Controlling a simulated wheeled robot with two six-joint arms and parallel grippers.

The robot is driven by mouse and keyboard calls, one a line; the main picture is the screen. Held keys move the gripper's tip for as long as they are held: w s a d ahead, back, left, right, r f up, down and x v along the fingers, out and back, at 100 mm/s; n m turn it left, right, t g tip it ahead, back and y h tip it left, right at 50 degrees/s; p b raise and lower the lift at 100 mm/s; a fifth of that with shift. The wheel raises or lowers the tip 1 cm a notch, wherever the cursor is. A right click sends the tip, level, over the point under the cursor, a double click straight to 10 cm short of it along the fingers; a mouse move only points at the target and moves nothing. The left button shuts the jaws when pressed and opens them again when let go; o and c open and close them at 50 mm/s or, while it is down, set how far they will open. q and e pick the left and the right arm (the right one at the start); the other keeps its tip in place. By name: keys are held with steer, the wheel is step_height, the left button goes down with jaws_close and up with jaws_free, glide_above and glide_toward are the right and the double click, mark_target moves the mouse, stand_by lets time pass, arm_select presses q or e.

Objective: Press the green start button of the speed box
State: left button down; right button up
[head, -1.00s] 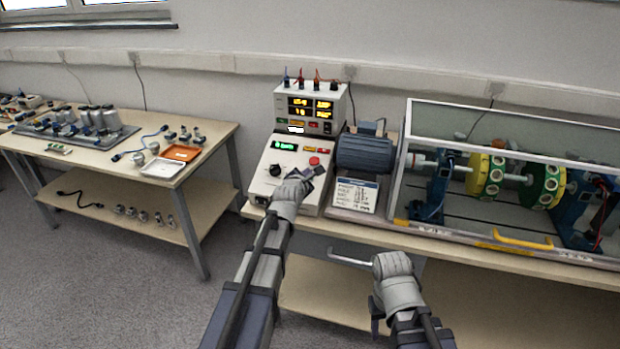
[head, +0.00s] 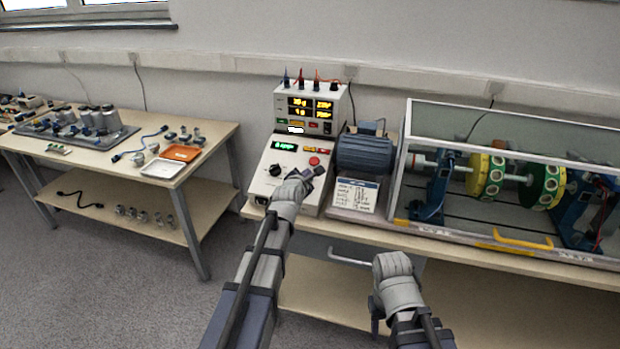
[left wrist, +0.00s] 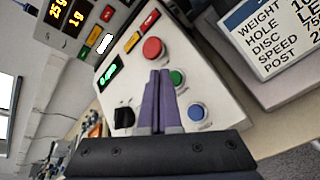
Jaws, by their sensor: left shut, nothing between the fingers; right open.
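The speed box (head: 262,178) is a light sloped panel on the bench. It has a green-lit display (left wrist: 109,74), a black knob (left wrist: 123,117), a large red button (left wrist: 152,48), a green button (left wrist: 177,77) and a blue button (left wrist: 196,112). My left gripper (head: 318,171) is over the panel's right side, fingers together and empty. In the left wrist view its purple fingertips (left wrist: 160,73) appear just beside the green button; I cannot tell whether they touch anything. In the head view the gripper hides the green button. My right gripper (head: 392,263) hangs before the bench, its fingers mostly hidden.
A meter unit (head: 340,103) with lit displays stands behind the box. A blue motor (head: 362,153), a data card (head: 356,195) and a clear-walled rotor rig (head: 480,235) are to the right. A side table (head: 215,137) with parts stands left, with floor between.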

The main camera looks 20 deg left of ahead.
arm_select(q)
steer(key=shift+f, duration=0.1)
stand_by(0.4)
steer(key=shift+w+f+b, duration=0.15)
steer(key=shift+f+b, duration=0.1)
steer(key=shift+b, duration=0.15)
steer(key=shift+w+f+b, duration=0.2)
steer(key=shift+f+b, duration=0.2)
stand_by(0.5)
stand_by(0.4)
steer(key=shift+s+r+p, duration=0.35)
steer(key=shift+r+p, duration=0.4)
steer(key=shift+p, duration=0.05)
steer(key=shift+r, duration=0.1)
steer(key=r+p, duration=0.1)
steer(key=s+r+p, duration=0.1)
steer(key=r+p, duration=0.1)
steer(key=s+r+p, duration=0.1)
steer(key=shift+s+r, duration=0.1)
steer(key=shift+r, duration=0.1)
